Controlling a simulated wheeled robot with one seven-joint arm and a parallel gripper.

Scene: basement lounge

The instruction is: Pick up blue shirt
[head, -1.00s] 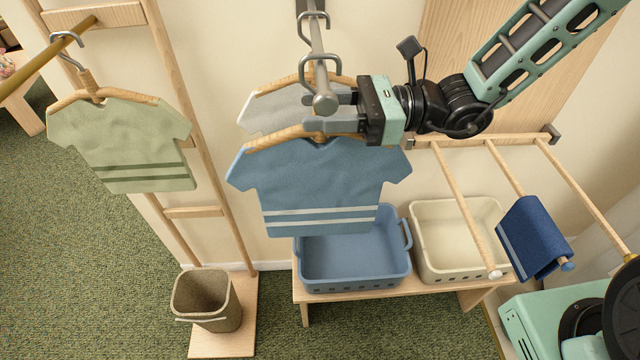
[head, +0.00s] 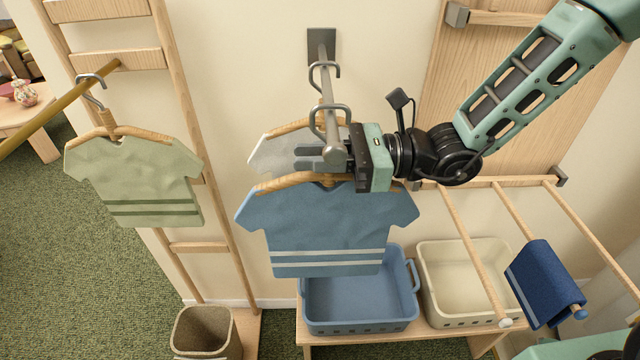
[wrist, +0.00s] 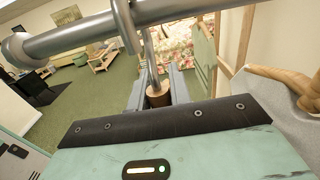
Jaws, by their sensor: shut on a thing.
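The blue shirt (head: 325,232) with two pale stripes hangs on a wooden hanger at the front of a grey wall rail (head: 328,100). My gripper (head: 308,160) reaches in from the right, at the top of that hanger just under the rail. In the wrist view my gripper (wrist: 157,92) has its fingers on either side of the hanger's round wooden neck (wrist: 158,95), shut on it. The hanger's metal hook (head: 328,122) still loops over the rail. The hanger's neck is partly hidden behind the fingers and rail end in the head view.
A grey shirt (head: 275,155) hangs just behind on the same rail. A green shirt (head: 140,180) hangs at the left on a wooden pole. A blue basket (head: 358,325) and a cream basket (head: 465,308) stand on a bench below. Drying bars with a navy cloth (head: 545,285) are at right.

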